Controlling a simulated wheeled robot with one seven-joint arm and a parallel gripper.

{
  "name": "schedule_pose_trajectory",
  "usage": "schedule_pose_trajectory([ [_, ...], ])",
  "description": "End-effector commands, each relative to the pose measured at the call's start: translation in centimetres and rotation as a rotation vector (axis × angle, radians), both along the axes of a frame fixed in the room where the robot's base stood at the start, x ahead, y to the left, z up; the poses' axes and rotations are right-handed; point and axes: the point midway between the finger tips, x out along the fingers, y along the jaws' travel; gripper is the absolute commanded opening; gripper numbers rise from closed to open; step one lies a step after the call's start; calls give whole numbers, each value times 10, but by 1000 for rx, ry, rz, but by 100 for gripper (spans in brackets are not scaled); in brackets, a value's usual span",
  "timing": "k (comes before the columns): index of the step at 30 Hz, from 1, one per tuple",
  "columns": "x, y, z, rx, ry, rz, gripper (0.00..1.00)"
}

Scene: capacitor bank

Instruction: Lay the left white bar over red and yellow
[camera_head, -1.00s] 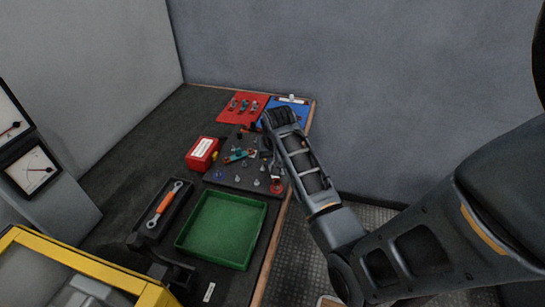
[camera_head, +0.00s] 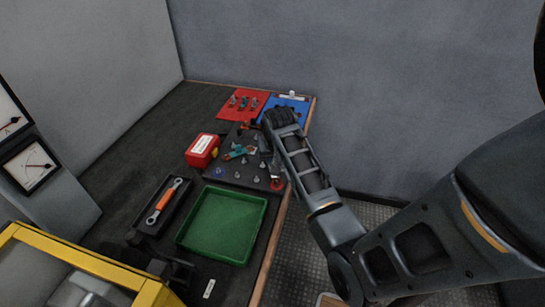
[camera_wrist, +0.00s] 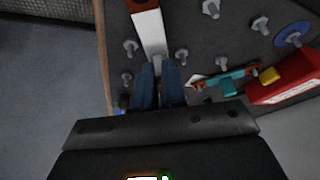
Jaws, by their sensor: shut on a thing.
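My gripper (camera_wrist: 158,85) has its blue fingers close together on a white bar (camera_wrist: 150,32) in the wrist view. The bar runs from the fingertips to the top edge over the dark stud board (camera_wrist: 205,25). A reddish-brown patch shows at its far end; I cannot tell whether it is the bar's end or the red ring. In the head view, a red ring (camera_head: 277,184) sits at the board's near right corner, close to my gripper. A yellow ring cannot be made out. I cannot tell whether the bar touches any stud.
A teal bar (camera_wrist: 232,80) with copper ends lies among the studs, beside a red box (camera_head: 202,150) with a yellow part. A blue ring (camera_head: 219,171) marks another stud. A green tray (camera_head: 222,225), wrench (camera_head: 165,200), red mat (camera_head: 231,113) and blue mat (camera_head: 299,106) surround the board.

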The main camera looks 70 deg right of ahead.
Motion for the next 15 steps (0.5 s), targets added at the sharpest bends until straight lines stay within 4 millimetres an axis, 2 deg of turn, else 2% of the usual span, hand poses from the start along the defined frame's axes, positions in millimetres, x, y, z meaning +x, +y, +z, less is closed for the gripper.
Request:
schedule_pose_trajectory([
  [15,0,0,-7,-1,-1,0,0],
])
